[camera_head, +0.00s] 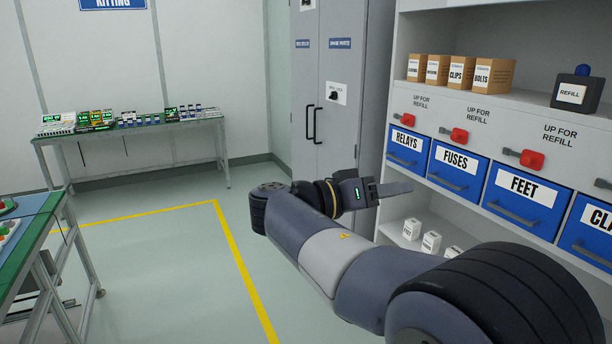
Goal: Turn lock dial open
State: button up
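I cannot make out a lock dial for certain in this view. A tall grey cabinet (322,155) stands at the back, with its doors shut and two black upright handles (313,124). A white label with a small dark shape (336,93) is on its right door; the shape is too small to identify. My gripper (398,189) is in front of the cabinet's lower right side, pointing right toward the shelf unit. Its fingers show edge-on, so the gap between them is hidden. No held object is visible.
The shelf unit at right holds blue bins marked RELAYS (408,146), FUSES (457,172) and FEET (523,195), with red levers (459,135) above. Yellow-lined floor (165,260) is clear at left.

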aim_at(334, 94)
jog(key=i+u, duration=0.15)
jog(key=i, duration=0.75)
jog(key=i+l+u, duration=0.15)
jog(key=i, duration=0.7)
jog(key=i+l, duration=0.2)
jog(key=i, duration=0.3)
jog(key=i+l+u, duration=0.1)
jog(key=i, duration=0.45)
jog(key=i+l, duration=0.35)
jog(key=i, duration=0.15)
